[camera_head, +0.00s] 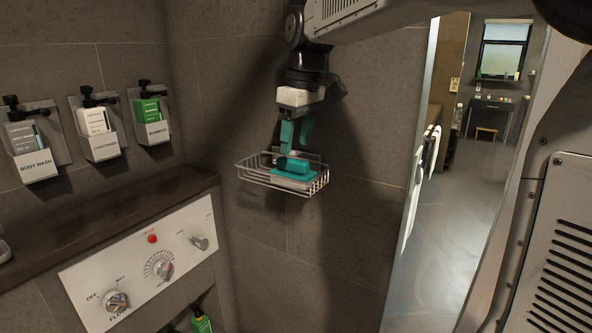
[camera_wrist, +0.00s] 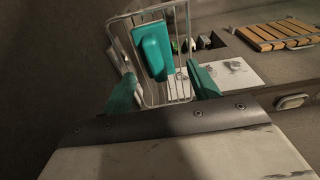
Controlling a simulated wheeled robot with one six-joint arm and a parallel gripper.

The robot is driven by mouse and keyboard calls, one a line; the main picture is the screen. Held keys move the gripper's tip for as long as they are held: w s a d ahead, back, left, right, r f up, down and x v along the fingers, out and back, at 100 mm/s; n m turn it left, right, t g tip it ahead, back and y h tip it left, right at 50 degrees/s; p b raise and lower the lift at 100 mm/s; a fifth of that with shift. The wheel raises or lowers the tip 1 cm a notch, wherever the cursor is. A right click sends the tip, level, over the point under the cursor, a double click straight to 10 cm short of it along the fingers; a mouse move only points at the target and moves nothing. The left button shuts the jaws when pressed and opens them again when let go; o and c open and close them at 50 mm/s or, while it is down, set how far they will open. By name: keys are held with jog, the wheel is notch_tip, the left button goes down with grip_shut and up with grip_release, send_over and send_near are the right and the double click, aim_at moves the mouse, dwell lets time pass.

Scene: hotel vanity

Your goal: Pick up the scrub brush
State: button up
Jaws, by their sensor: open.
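The scrub brush (camera_head: 293,170) is teal with a raised handle and lies in a wire basket (camera_head: 257,178) on the tiled wall. In the wrist view the brush (camera_wrist: 154,52) lies inside the basket (camera_wrist: 118,25), between and beyond my fingertips. My gripper (camera_head: 297,133) has teal fingers and points down just above the brush. In the wrist view my gripper (camera_wrist: 165,78) is open, one finger on each side, with nothing between the fingertips. I cannot tell how small the gap to the brush is. The brush's underside is hidden.
Dispensers for body wash (camera_head: 34,156), conditioner (camera_head: 98,132) and shampoo (camera_head: 150,121) hang at the left. A ledge (camera_head: 120,220) and a white control panel (camera_head: 140,262) with knobs are below them. A slatted wooden board (camera_wrist: 278,35) shows in the wrist view. A doorway opens at the right.

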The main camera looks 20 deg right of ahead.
aim_at(293, 159)
jog(key=shift+w, duration=0.5)
jog(key=shift+w+a+f, duration=0.1)
jog(key=shift+f, duration=0.25)
jog(key=f, duration=0.7)
jog(key=shift+w+a, duration=0.15)
jog(key=shift+w, duration=0.15)
jog(key=c, duration=0.8)
